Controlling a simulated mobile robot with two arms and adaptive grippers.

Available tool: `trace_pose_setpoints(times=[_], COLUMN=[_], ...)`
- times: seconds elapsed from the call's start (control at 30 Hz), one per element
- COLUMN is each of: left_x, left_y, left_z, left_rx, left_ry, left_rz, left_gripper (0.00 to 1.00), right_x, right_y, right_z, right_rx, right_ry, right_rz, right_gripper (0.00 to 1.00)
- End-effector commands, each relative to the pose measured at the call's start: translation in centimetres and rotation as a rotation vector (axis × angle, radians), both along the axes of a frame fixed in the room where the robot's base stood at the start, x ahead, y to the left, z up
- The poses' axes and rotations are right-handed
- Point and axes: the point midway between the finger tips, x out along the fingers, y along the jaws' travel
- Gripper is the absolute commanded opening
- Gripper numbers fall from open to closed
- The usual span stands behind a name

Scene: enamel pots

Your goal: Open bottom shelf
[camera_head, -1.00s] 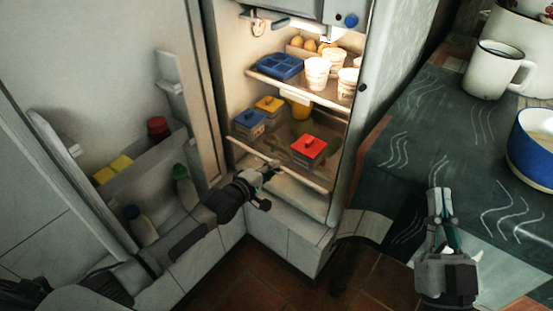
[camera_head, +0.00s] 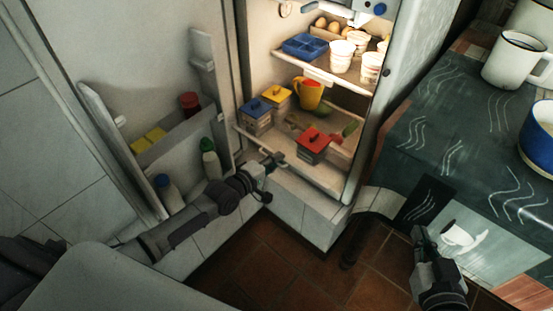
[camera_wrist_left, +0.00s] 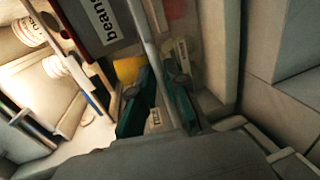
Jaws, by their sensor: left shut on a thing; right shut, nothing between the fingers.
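My right gripper (camera_head: 418,236) is shut and empty, beside the counter's front edge.
The fridge door (camera_head: 105,60) stands open at left, with bottles and jars in its rack (camera_head: 180,138). The upper shelf (camera_head: 320,77) holds white cups and a blue tray. The counter (camera_head: 430,125) at right bears a white mug (camera_head: 514,62) and a blue pot (camera_head: 538,140). Tiled floor below is clear.

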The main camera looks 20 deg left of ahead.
Motion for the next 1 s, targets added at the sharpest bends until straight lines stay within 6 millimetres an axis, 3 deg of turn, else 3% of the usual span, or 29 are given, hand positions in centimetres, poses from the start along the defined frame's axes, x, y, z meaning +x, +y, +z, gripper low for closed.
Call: trace_pose_setpoints(times=[0.03, 0.17, 0.2, 0.3, 0.77, 1.0], left_x=[-0.4, -0.4, -0.4, -0.4, -0.3, -3.4], left_y=[0.1, 0.0, 0.0, 0.0, 0.1, 1.2], left_z=[-1.1, -1.1, -1.1, -1.0, -0.3, 0.2], left_rx=[0.008, 0.008, 0.008, 0.008, 0.002, 0.004], left_ry=[0.024, 0.024, 0.024, 0.023, 0.01, 0.011], left_rz=[-0.002, -0.002, -0.002, -0.002, 0.0, -0.001], left_gripper=[0.0, 0.0, 0.18, 0.33, 0.33, 0.33], right_x=[0.0, 0.0, 0.0, 0.0, 0.0, 0.0], right_y=[0.0, 0.0, 0.0, 0.0, 0.0, 0.0], right_z=[-0.1, -0.1, -0.1, 0.0, 0.0, 0.0], right_rx=[0.0, 0.0, 0.0, 0.0, 0.001, 0.0], right_ry=[0.0, -0.001, -0.001, -0.001, -0.002, -0.002], right_rz=[0.0, 0.0, 0.0, 0.0, 0.001, 0.0], right_gripper=[0.0, 0.0, 0.0, 0.0, 0.0, 0.0])
